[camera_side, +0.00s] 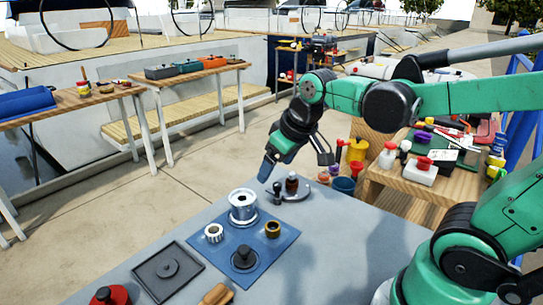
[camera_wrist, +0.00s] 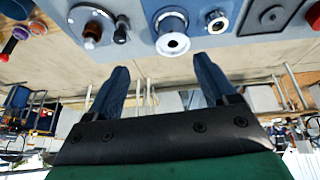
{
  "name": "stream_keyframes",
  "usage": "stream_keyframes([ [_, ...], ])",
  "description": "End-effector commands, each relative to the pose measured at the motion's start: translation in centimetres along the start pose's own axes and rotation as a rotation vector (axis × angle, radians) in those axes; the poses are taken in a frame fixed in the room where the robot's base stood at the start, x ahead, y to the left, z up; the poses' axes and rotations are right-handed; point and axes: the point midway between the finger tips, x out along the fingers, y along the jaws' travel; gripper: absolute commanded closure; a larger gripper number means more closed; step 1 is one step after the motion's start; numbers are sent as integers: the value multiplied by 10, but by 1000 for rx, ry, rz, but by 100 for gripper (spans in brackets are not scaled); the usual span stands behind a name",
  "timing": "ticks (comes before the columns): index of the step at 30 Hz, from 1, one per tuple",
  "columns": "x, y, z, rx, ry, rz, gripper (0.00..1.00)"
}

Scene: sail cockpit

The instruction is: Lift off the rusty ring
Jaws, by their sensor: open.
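The rusty ring (camera_side: 272,229) is a short brown ring with a dark opening, on the right part of a blue mat (camera_side: 283,249) on the grey bench. A silver flanged cylinder (camera_side: 243,207), a white notched ring (camera_side: 213,232) and a black knobbed piece (camera_side: 244,257) share the mat. My gripper (camera_side: 295,164) is open and empty, above the bench's far edge, behind the ring and apart from it. In the wrist view my gripper (camera_wrist: 162,76) has its fingers spread below the silver cylinder (camera_wrist: 173,36); the ring shows at most as a brown sliver at the top edge.
A round grey plate (camera_side: 302,196) with a brown bottle (camera_side: 292,184) and a black peg (camera_side: 277,190) stands close to my gripper. A dark square tray (camera_side: 167,268), a red item (camera_side: 109,295) and a wooden handle (camera_side: 216,295) are nearer the front. The bench's right part is clear.

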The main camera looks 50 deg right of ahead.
Motion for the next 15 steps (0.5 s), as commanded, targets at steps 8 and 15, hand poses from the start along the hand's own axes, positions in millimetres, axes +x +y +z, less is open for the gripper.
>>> stream_keyframes([
  [8, 45, 70, -31, -2, -249, 7, 22],
  [15, 88, 119, -26, 0, -404, -37, 22],
])
